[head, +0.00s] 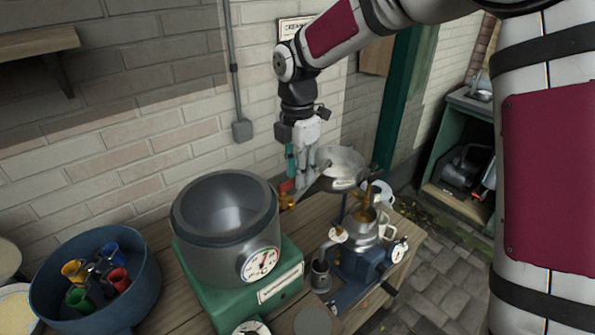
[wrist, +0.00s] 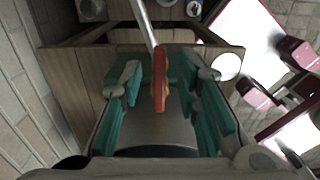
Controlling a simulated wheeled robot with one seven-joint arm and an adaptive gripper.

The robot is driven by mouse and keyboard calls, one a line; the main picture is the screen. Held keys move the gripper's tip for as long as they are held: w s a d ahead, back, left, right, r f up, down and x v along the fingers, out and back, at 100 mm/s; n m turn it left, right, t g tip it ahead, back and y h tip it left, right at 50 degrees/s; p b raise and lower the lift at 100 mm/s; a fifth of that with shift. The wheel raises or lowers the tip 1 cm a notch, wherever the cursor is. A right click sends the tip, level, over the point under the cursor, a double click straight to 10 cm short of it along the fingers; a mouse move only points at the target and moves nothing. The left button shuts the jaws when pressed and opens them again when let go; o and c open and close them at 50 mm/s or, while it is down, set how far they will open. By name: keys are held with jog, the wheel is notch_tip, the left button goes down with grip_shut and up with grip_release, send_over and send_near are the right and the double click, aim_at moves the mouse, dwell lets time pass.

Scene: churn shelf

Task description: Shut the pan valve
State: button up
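The pan valve (head: 288,199) is a small brass tap on the right side of the big grey pan (head: 221,262), with a red lever. In the wrist view the red lever (wrist: 160,78) stands between my fingers, with a gap on each side. My gripper (head: 300,170) points down just above the valve, its fingers apart. It also shows in the wrist view (wrist: 162,88), open and empty. The fingers partly hide the valve in the head view.
A metal bowl (head: 342,162) and a machine with spouts (head: 362,232) stand right of the valve. A dial (head: 261,264) is on the pan's front. A blue tub (head: 62,298) with coloured cups stands at left. A brick wall is behind.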

jog(key=shift+f, duration=0.35)
grip_shut()
jog(key=s+a+m+p, duration=0.1)
jog(key=s+m, duration=0.5)
jog(key=m, duration=1.1)
jog(key=shift+m+p, duration=0.4)
jog(key=shift+p, duration=0.45)
jog(key=shift+a+r, duration=0.1)
jog(key=shift+a, duration=0.05)
